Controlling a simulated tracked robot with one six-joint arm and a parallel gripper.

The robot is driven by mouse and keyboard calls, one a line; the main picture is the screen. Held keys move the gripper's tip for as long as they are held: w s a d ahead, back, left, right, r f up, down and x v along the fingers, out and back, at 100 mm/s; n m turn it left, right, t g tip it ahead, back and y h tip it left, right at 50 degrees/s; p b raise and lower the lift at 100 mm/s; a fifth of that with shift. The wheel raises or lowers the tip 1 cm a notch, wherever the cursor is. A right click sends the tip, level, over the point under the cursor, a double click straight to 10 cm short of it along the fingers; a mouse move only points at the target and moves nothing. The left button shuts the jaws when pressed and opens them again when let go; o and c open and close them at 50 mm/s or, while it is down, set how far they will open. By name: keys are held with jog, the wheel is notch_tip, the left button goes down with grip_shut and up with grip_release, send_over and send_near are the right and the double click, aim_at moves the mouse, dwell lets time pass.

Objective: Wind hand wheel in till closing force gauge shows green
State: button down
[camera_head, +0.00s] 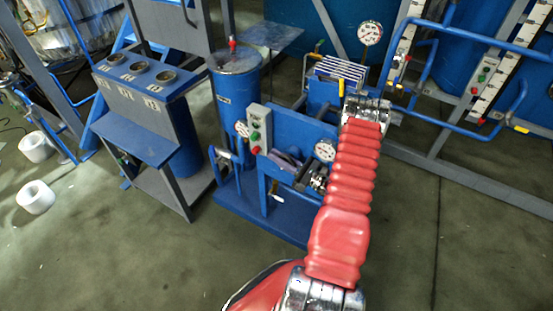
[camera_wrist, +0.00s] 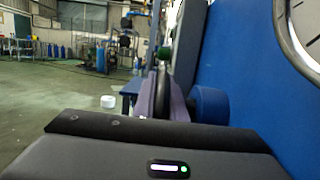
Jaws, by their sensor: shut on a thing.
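My gripper (camera_wrist: 162,100) shows in the wrist view with purple fingers shut on a dark rounded rim, which looks like the hand wheel (camera_wrist: 163,88) seen nearly edge-on. A blue cylindrical part (camera_wrist: 208,104) is just right of the fingers. A round gauge (camera_wrist: 302,28) is cut off at the upper right; its needle and any green zone cannot be read. In the head view my gripper (camera_head: 286,163) is at the front of the blue machine, left of a white-faced gauge (camera_head: 325,150). The hand wheel cannot be made out there, and the gauge reading is too small to tell.
A control box with green and red buttons (camera_head: 256,132) stands left of my gripper. A blue cylinder (camera_head: 236,88) and another gauge (camera_head: 241,129) are beside it. Blue rails (camera_head: 470,45) run at the right. The floor in front (camera_head: 150,260) is clear.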

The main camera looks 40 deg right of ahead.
jog(key=shift+a, duration=0.1)
dwell(0.3)
jog(key=c, duration=1.8)
grip_release()
jog(key=shift+s, duration=0.1)
jog(key=v, duration=1.3)
jog(key=shift+s+f, duration=0.3)
